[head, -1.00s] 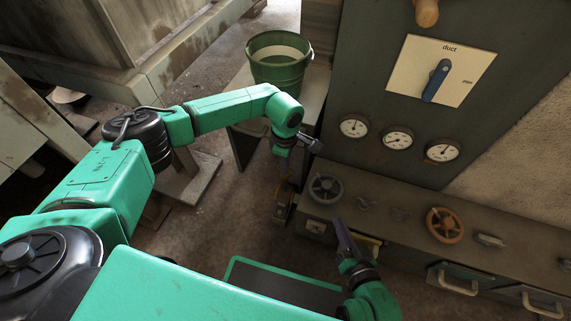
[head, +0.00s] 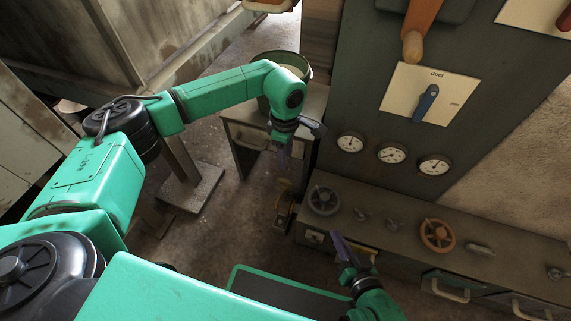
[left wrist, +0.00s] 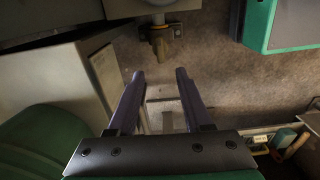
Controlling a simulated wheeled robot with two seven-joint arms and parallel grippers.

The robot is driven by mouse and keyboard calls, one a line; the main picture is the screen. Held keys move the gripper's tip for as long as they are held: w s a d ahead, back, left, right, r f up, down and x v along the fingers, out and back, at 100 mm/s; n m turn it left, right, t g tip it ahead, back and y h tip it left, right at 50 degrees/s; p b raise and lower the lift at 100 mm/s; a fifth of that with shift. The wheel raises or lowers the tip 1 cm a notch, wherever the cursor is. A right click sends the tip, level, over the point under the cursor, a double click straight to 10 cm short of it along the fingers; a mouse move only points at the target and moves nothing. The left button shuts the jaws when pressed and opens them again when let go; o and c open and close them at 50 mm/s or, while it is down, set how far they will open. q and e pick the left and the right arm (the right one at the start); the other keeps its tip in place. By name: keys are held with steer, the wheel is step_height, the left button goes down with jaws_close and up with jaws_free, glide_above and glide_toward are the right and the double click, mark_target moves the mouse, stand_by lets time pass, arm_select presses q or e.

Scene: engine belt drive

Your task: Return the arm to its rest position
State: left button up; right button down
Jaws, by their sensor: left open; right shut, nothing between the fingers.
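My left arm reaches across the head view from the left and bends down at the wrist. My left gripper (head: 282,162) points downward with empty jaws, in front of the low bench. In the left wrist view its two dark fingers (left wrist: 159,76) stand apart with only the floor and low furniture beyond them. My right gripper (head: 340,245) is at the lower middle of the head view, shut and empty, in front of the long low cabinet.
A green bucket (head: 303,70) stands behind my left forearm, partly hidden. A tall panel with a blue-handled duct switch (head: 425,104) and three gauges (head: 391,154) rises at the right. The cabinet carries a grey handwheel (head: 323,200) and an orange handwheel (head: 438,236). Open floor lies left of the cabinet.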

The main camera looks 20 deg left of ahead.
arm_select(q)
step_height(320, 180, up, 3)
steer(key=shift+r, duration=0.1)
arm_select(e)
steer(key=shift+r, duration=0.55)
